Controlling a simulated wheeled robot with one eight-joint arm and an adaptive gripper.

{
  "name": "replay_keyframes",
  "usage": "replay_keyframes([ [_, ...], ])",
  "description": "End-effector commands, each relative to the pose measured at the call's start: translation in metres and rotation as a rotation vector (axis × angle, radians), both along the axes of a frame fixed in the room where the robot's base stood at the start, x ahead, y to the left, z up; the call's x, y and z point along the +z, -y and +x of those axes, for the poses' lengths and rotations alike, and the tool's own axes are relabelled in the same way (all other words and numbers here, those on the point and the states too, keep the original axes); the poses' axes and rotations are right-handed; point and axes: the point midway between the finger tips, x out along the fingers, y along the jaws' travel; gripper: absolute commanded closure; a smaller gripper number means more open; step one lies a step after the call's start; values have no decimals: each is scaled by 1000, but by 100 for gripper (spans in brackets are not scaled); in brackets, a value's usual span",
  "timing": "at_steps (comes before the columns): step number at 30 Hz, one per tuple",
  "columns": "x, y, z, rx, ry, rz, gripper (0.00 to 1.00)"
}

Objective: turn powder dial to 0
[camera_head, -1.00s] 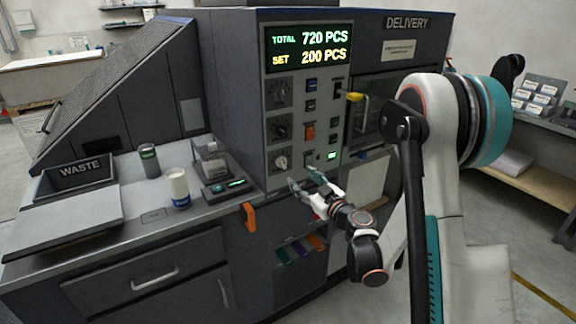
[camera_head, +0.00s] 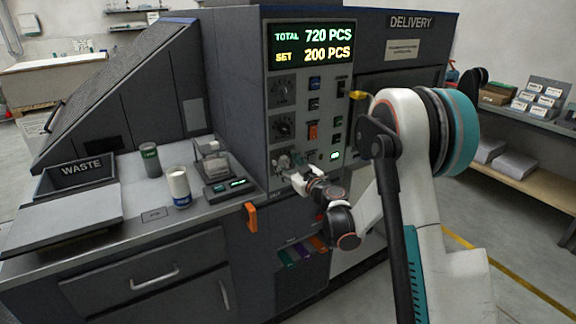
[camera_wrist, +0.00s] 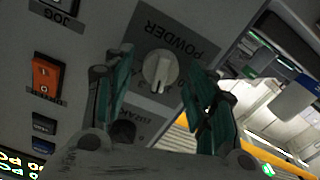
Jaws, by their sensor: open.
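The powder dial (camera_wrist: 160,72) is a pale round knob with a raised grip bar, on a dark plate lettered POWDER, upside down in the wrist view. Its bar runs roughly up and down in that view; the full scale is not readable. My gripper (camera_wrist: 158,98) is open, with one teal-padded finger on each side of the dial and apparent gaps to it. In the head view my gripper (camera_head: 296,170) is at the lowest dial on the control panel (camera_head: 297,95) and hides most of it.
Two dark dials (camera_head: 283,127) sit above on the panel. An orange rocker switch (camera_wrist: 46,75) and dark buttons are beside the powder dial. A counter at left holds a white cup (camera_head: 178,187), a green-grey can (camera_head: 150,160) and a scale (camera_head: 229,187). An orange hook (camera_head: 250,217) hangs at its edge.

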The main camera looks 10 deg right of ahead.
Motion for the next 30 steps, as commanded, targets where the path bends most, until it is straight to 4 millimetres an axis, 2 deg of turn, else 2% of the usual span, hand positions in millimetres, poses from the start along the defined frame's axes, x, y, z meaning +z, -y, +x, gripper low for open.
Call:
replay_keyframes([
  [1,0,0,0,0,0,0,48],
  [6,0,0,0,0,0,0,87],
  [7,0,0,0,0,0,0,92],
  [20,0,0,0,0,16,-50,92],
  [30,-1,-1,0,0,92,-283,92],
])
